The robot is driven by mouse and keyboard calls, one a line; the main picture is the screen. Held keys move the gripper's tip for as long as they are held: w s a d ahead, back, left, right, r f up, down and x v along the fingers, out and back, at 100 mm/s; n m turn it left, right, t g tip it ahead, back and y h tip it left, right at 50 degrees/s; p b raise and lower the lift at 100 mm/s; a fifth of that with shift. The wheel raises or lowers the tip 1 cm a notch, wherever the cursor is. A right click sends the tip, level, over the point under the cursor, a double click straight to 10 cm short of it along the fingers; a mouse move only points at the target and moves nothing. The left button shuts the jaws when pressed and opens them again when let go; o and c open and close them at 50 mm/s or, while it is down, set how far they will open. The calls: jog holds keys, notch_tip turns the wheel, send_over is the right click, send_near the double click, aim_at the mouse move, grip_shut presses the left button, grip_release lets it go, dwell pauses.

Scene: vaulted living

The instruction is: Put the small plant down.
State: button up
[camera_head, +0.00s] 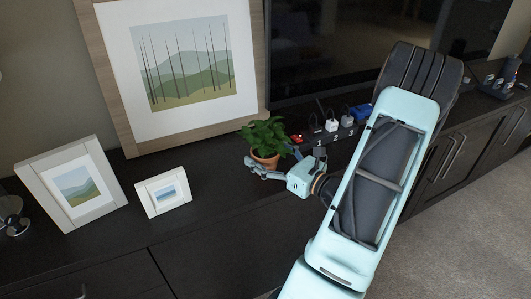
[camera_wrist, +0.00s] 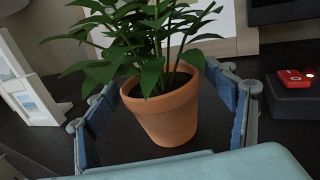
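The small plant, with green leaves (camera_head: 265,134) in a terracotta pot (camera_head: 265,160), is upright at the dark cabinet top, in front of the large framed picture. In the wrist view its pot (camera_wrist: 168,112) is between the two fingers of my gripper (camera_wrist: 163,85). The rim is very close to the fingertips; contact there is unclear. In the head view my gripper (camera_head: 273,163) reaches in from the right.
The dark cabinet top (camera_head: 215,205) has free room in front of the plant. A small white frame (camera_head: 163,192) and a larger one (camera_head: 75,187) stand at left. A black block with a red item (camera_wrist: 294,77) is close at right. A television is behind.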

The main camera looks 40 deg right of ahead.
jog(key=shift+r, duration=0.25)
jog(key=s+d+p, duration=0.1)
jog(key=s+p, duration=0.1)
jog(key=s, duration=1)
jog(key=shift+d, duration=0.4)
jog(key=shift+w, duration=0.1)
